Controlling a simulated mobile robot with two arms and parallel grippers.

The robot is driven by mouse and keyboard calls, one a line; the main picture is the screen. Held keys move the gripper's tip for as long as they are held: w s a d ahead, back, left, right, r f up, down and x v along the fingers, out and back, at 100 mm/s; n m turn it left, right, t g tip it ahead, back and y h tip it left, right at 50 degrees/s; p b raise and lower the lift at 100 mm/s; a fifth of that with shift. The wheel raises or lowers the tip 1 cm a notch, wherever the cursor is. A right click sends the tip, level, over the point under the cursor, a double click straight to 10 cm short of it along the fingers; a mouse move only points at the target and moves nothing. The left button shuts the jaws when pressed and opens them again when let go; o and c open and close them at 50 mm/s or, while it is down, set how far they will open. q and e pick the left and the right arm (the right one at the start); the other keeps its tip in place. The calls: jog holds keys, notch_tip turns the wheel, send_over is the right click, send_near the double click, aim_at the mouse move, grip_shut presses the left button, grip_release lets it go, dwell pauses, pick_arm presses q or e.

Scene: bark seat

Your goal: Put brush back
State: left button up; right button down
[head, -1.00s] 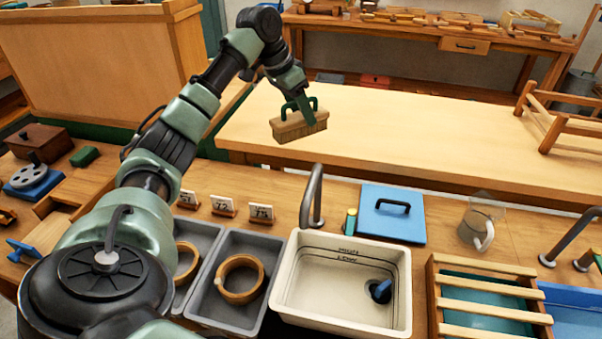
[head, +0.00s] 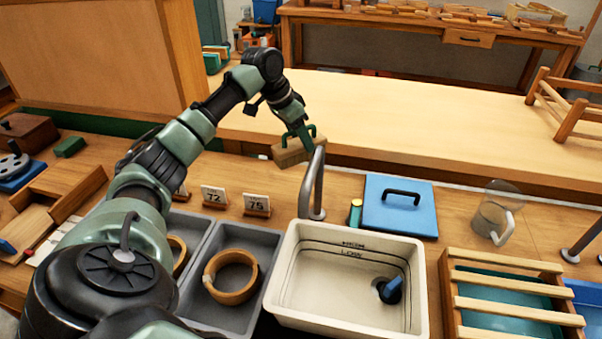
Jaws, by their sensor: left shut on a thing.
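The brush (head: 288,152) has a pale wooden block and a green handle. My left gripper (head: 298,133) is shut on the green handle and holds the brush behind the sink tap. The tap's curved spout partly hides the brush's right end. I cannot tell whether the brush touches the counter behind it. My right gripper is not in view.
The grey tap (head: 315,185) stands close in front of the brush. A white basin (head: 345,310), grey trays with bark rings (head: 232,277), number cards (head: 257,205), a blue lid (head: 400,222) and a glass jug (head: 492,220) surround it. The long tabletop (head: 400,125) behind is largely clear.

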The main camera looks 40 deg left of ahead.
aim_at(285, 144)
pick_arm(q)
notch_tip(285, 144, down, 12)
jog(key=shift+r, duration=0.1)
dwell(0.4)
jog(key=o, duration=1.2)
jog(key=v, duration=1.2)
jog(key=shift+w+r, duration=0.1)
